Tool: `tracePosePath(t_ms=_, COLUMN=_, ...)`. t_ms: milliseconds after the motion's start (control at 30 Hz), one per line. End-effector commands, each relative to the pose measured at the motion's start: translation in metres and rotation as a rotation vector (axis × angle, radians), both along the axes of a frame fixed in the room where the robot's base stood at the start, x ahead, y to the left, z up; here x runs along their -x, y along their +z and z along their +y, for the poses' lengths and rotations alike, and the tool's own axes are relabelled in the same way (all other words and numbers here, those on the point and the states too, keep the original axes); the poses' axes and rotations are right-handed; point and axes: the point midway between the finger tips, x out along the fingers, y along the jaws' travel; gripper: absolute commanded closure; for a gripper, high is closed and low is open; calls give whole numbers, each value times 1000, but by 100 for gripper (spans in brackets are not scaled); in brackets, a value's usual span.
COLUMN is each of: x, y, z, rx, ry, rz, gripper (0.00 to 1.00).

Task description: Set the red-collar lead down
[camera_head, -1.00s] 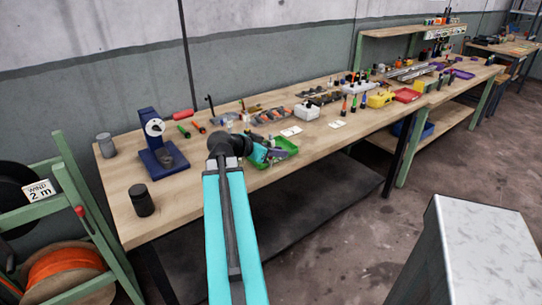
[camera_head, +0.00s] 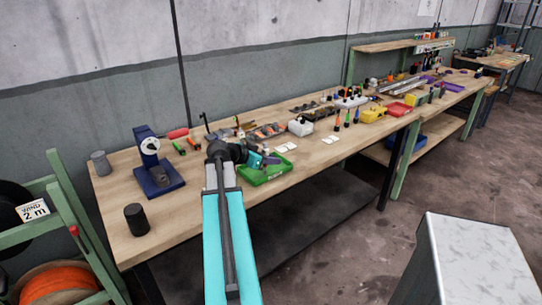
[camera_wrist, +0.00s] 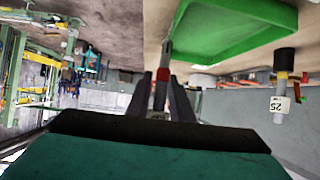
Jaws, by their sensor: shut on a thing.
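My gripper (camera_wrist: 163,98) is shut on the red-collar lead (camera_wrist: 160,92), a thin grey piece with a red band between the dark fingers in the wrist view. In the head view my gripper (camera_head: 262,159) is at the back part of the green tray (camera_head: 268,179), on the near edge of the bench. The lead is too small to make out there. The green tray also shows in the wrist view (camera_wrist: 240,45), at the top of the picture. I cannot tell whether the lead touches the tray or the bench.
A blue stand (camera_head: 157,180) and a black cylinder (camera_head: 137,219) are left on the bench (camera_head: 185,205). White cards (camera_head: 286,147), a white box (camera_head: 301,127) and a yellow bin (camera_head: 373,116) are to the right. A black-capped piece with a "25" tag (camera_wrist: 280,105) shows in the wrist view.

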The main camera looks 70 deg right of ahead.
Motion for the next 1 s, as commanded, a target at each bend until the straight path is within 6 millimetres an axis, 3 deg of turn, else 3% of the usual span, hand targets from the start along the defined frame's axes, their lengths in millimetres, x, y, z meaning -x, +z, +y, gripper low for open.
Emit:
tracePosePath(t_ms=600, x=-24, y=-5, z=-66, rx=1, ry=-1, rz=1, gripper=100)
tracePosePath(t_ms=1000, x=-28, y=-7, z=-76, rx=1, ry=0, rz=0, gripper=100)
